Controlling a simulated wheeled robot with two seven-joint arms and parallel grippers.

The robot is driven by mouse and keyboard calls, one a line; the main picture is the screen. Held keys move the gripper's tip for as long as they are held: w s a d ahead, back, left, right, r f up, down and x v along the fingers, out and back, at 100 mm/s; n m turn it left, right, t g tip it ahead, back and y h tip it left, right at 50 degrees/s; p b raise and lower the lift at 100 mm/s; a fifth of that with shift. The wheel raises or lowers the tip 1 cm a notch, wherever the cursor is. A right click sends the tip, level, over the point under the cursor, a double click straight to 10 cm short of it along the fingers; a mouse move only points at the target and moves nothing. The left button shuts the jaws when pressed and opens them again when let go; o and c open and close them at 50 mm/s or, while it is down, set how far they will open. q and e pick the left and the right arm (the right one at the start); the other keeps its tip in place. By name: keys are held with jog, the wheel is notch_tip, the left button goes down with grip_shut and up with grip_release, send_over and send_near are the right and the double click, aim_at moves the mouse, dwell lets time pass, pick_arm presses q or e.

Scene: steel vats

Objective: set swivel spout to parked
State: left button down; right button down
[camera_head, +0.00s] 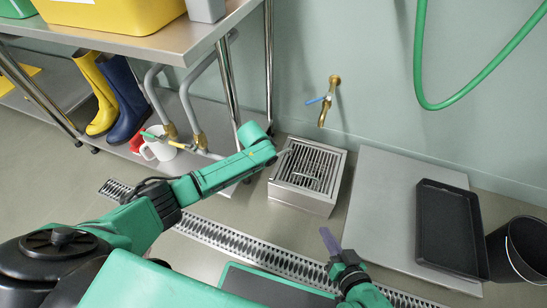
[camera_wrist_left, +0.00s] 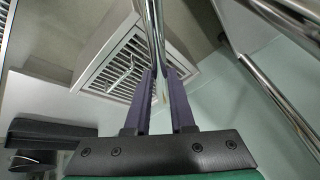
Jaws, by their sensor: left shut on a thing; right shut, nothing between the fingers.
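A shiny chrome tube (camera_wrist_left: 152,35) runs down from the top of the left wrist view and looks like the swivel spout. My left gripper (camera_wrist_left: 163,75) has its purple fingers on either side of this tube and is shut on it. In the head view my left arm reaches towards the slatted steel box, and its end hides most of the grip. My right gripper (camera_head: 329,241) is shut and empty above the floor, low in the head view. The spout's base and any parked mark cannot be made out.
A slatted steel drain box (camera_head: 312,163) stands by the wall below a brass tap (camera_head: 329,101). A black tray (camera_head: 448,228) and bucket (camera_head: 520,248) are at the right.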

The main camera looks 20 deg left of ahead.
pick_arm(q)
jog(key=w+a+n+y+p, duration=0.1)
jog(key=w+a+n+y, duration=0.1)
jog(key=a+n, duration=0.4)
jog(key=shift+w+a+n+y, duration=0.2)
jog(key=shift+w+n+y, duration=0.15)
jog(key=shift+n+y, duration=0.3)
pick_arm(e)
jog(key=shift+d+r+g, duration=0.45)
jog(key=shift+r+g, duration=0.05)
jog(key=shift+r, duration=0.05)
pick_arm(q)
jog(key=c, duration=0.8)
grip_release()
jog(key=shift+o, duration=0.2)
